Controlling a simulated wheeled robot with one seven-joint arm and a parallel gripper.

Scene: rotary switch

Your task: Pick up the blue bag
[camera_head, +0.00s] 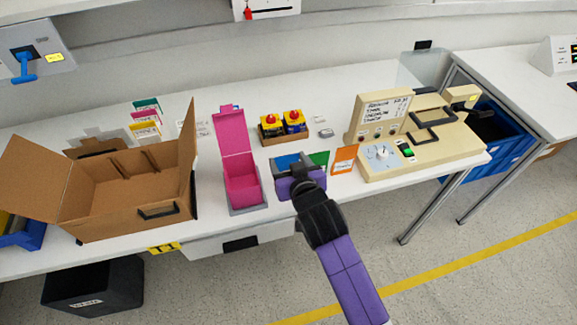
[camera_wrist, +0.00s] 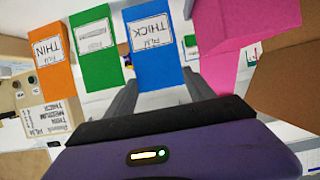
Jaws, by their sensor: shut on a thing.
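The blue bag (camera_head: 286,161) stands upright on the white table, partly hidden behind my gripper (camera_head: 301,168) in the head view. In the wrist view the blue bag (camera_wrist: 151,50) carries a white label reading "THICK". My gripper (camera_wrist: 162,90) is shut on the lower part of the blue bag as pictured there, with a grey finger on each side. I cannot tell whether the bag still touches the table.
A green bag (camera_head: 320,158) and an orange bag (camera_head: 345,158) stand close to the right. A pink box (camera_head: 242,185) is just left, with an open cardboard box (camera_head: 125,190) beyond it.

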